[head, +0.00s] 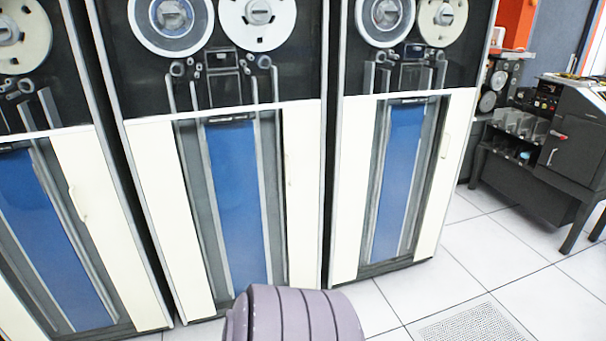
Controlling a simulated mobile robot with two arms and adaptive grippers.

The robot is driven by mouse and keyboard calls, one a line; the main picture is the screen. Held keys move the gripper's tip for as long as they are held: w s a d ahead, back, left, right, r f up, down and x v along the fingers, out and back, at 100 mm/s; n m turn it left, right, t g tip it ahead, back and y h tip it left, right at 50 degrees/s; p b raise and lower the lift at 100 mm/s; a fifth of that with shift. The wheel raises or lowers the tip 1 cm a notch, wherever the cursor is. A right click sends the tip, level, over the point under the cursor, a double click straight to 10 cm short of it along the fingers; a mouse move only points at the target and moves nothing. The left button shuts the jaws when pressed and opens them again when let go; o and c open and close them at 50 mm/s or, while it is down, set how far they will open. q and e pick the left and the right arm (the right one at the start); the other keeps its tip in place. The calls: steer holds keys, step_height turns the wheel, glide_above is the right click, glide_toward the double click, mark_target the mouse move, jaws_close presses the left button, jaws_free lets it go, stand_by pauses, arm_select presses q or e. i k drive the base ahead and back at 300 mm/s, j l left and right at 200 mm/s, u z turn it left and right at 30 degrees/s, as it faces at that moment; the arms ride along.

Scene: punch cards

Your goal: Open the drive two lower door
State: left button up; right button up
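Three tall tape drives stand side by side, each with reels behind dark glass above and a lower front of white panels around a blue strip. The middle drive's lower door (304,200) has a small pale handle (288,170) near its inner edge and looks shut. The right drive's lower door (443,175) has a handle (444,146) and looks shut. The left drive's lower door (100,215) has a handle (78,204) and looks shut. No readable number tells which is drive two. Neither gripper is in view.
A purple-grey rounded part of my own body covers the floor before the middle drive. Tiled floor (440,275) is clear at the right, with a perforated tile (475,325). A dark card machine (585,135) on legs stands at the far right.

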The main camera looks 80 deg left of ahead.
mark_target(78, 150)
steer(key=u, duration=4.35)
